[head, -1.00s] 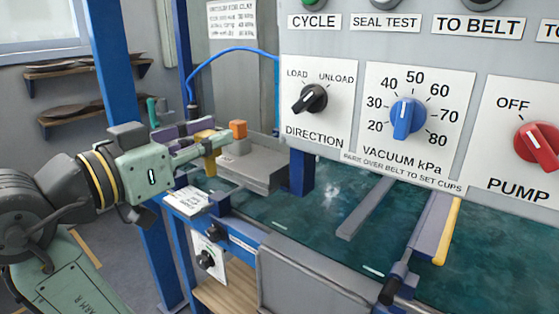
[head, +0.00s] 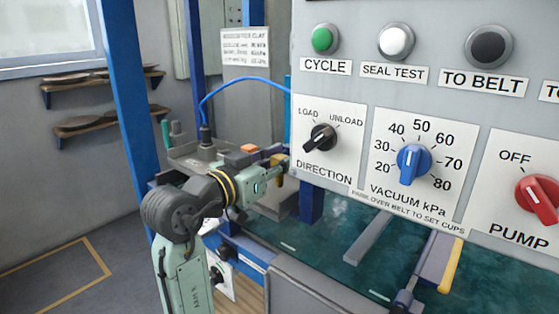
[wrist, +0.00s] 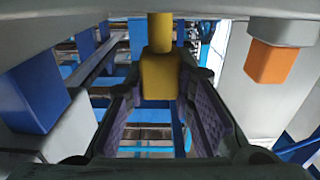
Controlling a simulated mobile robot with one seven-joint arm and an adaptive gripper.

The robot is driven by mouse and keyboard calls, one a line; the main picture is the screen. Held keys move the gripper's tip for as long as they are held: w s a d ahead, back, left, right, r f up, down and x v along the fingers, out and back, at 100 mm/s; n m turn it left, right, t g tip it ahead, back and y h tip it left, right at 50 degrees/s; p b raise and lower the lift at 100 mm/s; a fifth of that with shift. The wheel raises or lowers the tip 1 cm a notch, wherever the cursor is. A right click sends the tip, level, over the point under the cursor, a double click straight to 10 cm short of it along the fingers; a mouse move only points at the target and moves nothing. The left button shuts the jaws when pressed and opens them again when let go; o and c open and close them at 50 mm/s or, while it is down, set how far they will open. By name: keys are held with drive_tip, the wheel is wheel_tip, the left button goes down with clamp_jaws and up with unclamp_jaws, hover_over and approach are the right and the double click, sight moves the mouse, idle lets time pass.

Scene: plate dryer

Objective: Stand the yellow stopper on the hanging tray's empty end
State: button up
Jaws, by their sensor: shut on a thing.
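The yellow stopper (head: 278,158) is held between the jaws of my gripper (head: 272,172), in front of the control panel's left edge. In the wrist view the stopper (wrist: 160,75) sits upright in the picture between the two purple-padded fingers. The fingers are shut on it. A grey tray-like body (head: 275,203) lies below and behind my gripper. An orange block (head: 250,148) stands on grey metal just left of the stopper. It also shows at the right in the wrist view (wrist: 273,62). My gripper hides part of the tray, and I cannot tell whether the stopper touches it.
The control panel (head: 360,90) stands close on the right of my gripper. A blue post (head: 312,203) is below its left corner. A blue hose (head: 225,88) arches behind. The green belt (head: 330,250) runs at front right, with grey rails above it.

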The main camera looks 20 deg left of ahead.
drive_tip(key=shift+f, duration=0.5)
drive_tip(key=shift+f, duration=0.1)
drive_tip(key=shift+f, duration=0.15)
drive_tip(key=o, duration=1)
